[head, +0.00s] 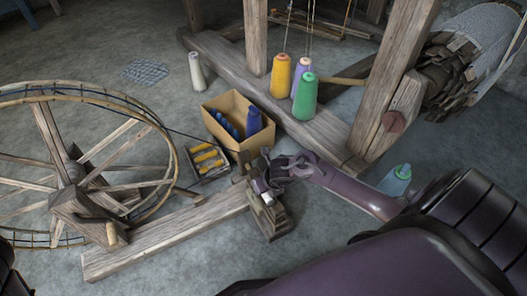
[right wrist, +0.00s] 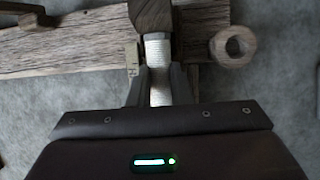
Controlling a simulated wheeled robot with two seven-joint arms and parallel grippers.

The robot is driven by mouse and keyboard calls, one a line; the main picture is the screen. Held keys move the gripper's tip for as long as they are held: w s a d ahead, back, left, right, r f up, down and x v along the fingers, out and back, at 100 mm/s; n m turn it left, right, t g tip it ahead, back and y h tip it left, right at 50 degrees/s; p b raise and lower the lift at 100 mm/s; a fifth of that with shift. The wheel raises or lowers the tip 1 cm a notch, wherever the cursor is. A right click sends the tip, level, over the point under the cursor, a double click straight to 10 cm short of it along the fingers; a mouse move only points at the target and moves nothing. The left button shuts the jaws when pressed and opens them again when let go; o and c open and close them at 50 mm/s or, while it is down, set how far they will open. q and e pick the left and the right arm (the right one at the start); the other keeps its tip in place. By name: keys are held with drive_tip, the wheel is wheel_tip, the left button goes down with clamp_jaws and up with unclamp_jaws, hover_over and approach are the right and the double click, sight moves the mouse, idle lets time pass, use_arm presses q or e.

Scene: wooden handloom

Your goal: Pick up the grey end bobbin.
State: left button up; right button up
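The pale grey bobbin (right wrist: 158,52) sits at the head of the wooden spinning-wheel frame, below a brown wooden post end in the right wrist view. In the head view only a small pale part (head: 260,186) shows beside my right gripper (head: 272,184). In the right wrist view my right gripper (right wrist: 160,82) has one finger on each side of the bobbin, with no clear gap between fingers and thread. It looks shut on it. The bobbin's far end is hidden by the wood. My left gripper is not in view.
A big spoked wheel (head: 122,133) stands at left on a wooden beam (head: 165,238). Behind my gripper are a cardboard box (head: 226,103) of blue bobbins and a small tray (head: 187,156) of yellow ones. Thread cones (head: 305,100) stand on the loom beam.

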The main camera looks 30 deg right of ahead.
clamp_jaws()
